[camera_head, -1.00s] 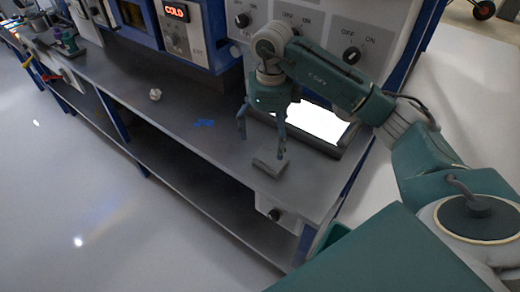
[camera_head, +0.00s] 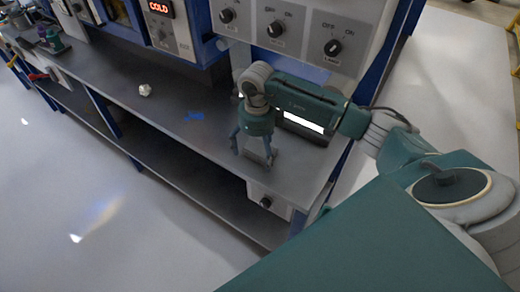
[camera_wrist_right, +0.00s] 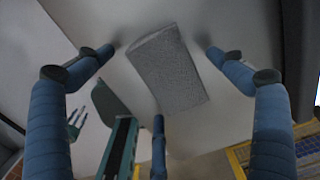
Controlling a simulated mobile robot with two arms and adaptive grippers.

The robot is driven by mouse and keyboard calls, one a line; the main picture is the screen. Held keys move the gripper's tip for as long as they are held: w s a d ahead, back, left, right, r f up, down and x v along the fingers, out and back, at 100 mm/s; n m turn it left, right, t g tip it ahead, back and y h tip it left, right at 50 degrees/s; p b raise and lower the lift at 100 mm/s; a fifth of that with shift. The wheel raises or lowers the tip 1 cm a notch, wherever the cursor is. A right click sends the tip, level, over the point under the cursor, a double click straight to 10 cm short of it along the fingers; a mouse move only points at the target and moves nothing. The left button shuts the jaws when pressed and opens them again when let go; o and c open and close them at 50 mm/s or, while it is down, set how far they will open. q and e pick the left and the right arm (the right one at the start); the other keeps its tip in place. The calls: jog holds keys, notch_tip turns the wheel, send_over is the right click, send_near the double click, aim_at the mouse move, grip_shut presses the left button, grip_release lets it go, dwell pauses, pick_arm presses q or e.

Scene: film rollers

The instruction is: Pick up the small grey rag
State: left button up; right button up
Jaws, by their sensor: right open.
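The small grey rag (camera_head: 259,158) lies near the front edge of the dark bench top, partly hidden by gripper fingers. In the right wrist view, the rag (camera_wrist_right: 168,68) is a textured grey rectangle, tilted, between the spread fingertips. My right gripper (camera_head: 253,154) points down over the rag. Its fingers are open on both sides of it, and nothing is held. In the right wrist view, a small pronged shape (camera_wrist_right: 75,123) at the lower left looks like my left gripper, too small to read. The head view does not show my left gripper.
A lit white panel (camera_head: 304,123) lies behind my right arm. Blue machines with knobs (camera_head: 276,29) and a red COLD display (camera_head: 160,8) line the back. A shelf runs below.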

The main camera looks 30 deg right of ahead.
jog(key=c, duration=1.1)
pick_arm(q)
jog(key=shift+s+a+f, duration=0.1)
jog(key=shift+s, duration=1.05)
pick_arm(e)
jog(key=shift+c, duration=0.2)
pick_arm(q)
jog(key=shift+w, duration=0.2)
pick_arm(e)
jog(key=shift+r, duration=0.15)
jog(key=shift+c, duration=0.2)
jog(key=shift+r, duration=0.6)
notch_tip(320, 180, up, 13)
jog(key=b, duration=0.3)
pick_arm(q)
jog(key=shift+w+f+p, duration=0.15)
jog(key=shift+f+p, duration=0.4)
jog(key=shift+f, duration=0.4)
pick_arm(e)
notch_tip(320, 180, up, 6)
send_over(257, 151)
jog(key=shift+s+f, duration=0.15)
jog(key=shift+f, duration=0.05)
